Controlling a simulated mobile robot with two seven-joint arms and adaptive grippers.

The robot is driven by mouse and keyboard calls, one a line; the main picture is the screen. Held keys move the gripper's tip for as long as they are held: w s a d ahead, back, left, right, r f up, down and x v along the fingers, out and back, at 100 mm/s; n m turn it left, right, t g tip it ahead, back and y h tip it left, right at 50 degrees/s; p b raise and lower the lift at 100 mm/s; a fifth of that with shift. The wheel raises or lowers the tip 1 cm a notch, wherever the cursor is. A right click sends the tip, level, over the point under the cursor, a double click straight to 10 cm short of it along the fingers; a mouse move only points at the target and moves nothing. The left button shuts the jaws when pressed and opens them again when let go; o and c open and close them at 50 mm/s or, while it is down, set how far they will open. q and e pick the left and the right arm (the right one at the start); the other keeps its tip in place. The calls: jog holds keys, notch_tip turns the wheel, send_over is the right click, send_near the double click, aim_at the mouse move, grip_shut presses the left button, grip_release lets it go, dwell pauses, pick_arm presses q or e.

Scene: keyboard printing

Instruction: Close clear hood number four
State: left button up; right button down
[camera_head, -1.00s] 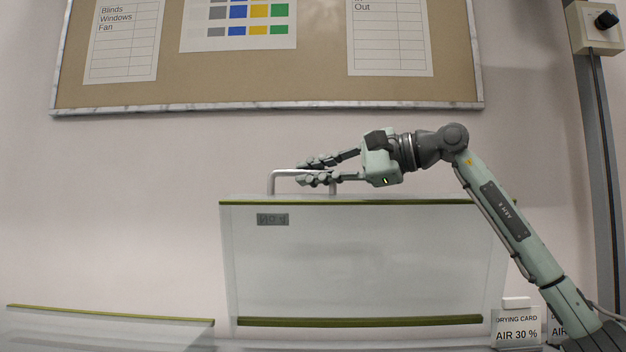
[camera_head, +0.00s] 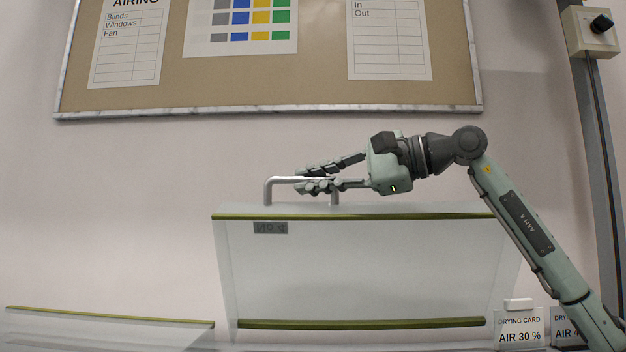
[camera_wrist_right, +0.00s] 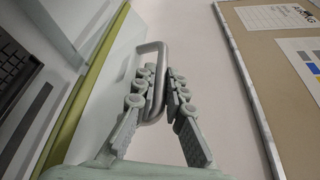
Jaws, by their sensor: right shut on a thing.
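The clear hood (camera_head: 360,270) stands raised, with green strips along its upper and lower edges and a small grey label (camera_head: 270,228) whose writing appears reversed. Its grey bar handle (camera_head: 283,180) rises from the upper edge. My right gripper (camera_head: 308,180) is shut on the handle near its right part, coming in from the right. In the right wrist view the fingers (camera_wrist_right: 163,88) sit on both sides of the handle bar (camera_wrist_right: 153,48), beside the green edge strip (camera_wrist_right: 88,95). My left gripper is not in view.
Another hood with a green edge (camera_head: 110,316) lies low at the left. Drying cards (camera_head: 519,330) stand at the lower right, by my arm. A pinboard (camera_head: 330,90) hangs on the wall behind. In the right wrist view, a dark keyboard-like object (camera_wrist_right: 14,68) shows at the left.

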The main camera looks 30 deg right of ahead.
jog(key=c, duration=1.9)
grip_release()
jog(key=shift+o, duration=0.2)
jog(key=shift+d, duration=0.1)
jog(key=v, duration=1.2)
jog(key=shift+f, duration=0.15)
